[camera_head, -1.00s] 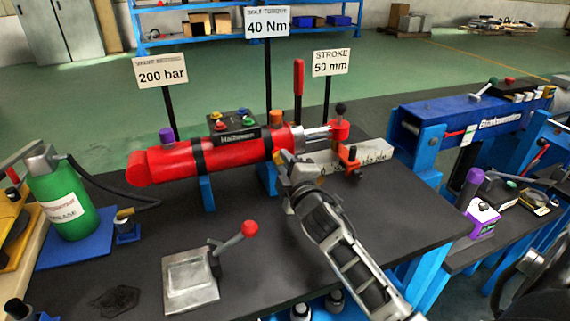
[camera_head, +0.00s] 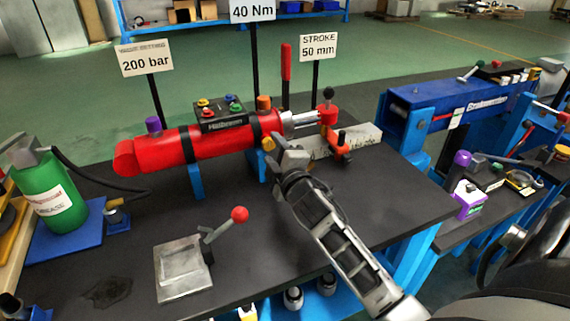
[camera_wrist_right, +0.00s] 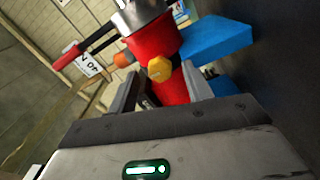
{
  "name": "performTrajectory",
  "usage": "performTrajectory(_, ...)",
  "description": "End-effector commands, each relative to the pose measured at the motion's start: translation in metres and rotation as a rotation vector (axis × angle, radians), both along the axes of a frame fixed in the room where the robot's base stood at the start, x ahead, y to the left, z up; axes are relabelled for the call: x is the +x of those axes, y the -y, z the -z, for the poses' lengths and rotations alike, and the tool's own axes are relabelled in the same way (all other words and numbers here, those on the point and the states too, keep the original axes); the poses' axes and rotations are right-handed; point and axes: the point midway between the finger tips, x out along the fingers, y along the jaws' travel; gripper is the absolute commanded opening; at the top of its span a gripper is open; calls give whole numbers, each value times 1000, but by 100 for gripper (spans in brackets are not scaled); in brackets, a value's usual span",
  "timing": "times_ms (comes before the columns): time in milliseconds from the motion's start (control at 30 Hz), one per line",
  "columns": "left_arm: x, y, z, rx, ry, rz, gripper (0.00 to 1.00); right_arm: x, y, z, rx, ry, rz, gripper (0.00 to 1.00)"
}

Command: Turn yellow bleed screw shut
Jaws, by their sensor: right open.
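The yellow bleed screw (camera_head: 268,144) sits on the near side of the red cylinder (camera_head: 208,142), close to its rod end. In the right wrist view the yellow screw (camera_wrist_right: 160,69) shows as a faceted knob between and beyond the fingers, with the red cylinder (camera_wrist_right: 172,88) behind it. My right gripper (camera_head: 280,150) is open just to the right of the screw in the head view. In the right wrist view its fingers (camera_wrist_right: 160,90) stand apart with nothing held between them; contact with the screw cannot be told. My left gripper is not in view.
An orange cap (camera_head: 264,103) and purple cap (camera_head: 153,125) are on the cylinder. A red-knobbed lever plate (camera_head: 184,268) lies in front. The green grease bottle (camera_head: 48,195) is at left.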

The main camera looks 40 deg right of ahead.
Motion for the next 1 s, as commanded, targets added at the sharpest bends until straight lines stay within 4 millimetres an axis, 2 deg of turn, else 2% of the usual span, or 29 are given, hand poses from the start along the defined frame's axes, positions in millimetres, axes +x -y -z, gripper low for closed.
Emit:
performTrajectory(167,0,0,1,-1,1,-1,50,-29,-7,2,1,-3,0,50)
performTrajectory(400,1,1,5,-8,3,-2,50,-87,-21,3,3,-5,1,50)
performTrajectory(600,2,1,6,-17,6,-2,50,-127,-30,2,3,-4,2,50)
performTrajectory(800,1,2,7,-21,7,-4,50,-147,-35,1,3,-2,1,50)
performTrajectory(1000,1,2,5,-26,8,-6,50,-151,-36,0,1,-1,1,50)
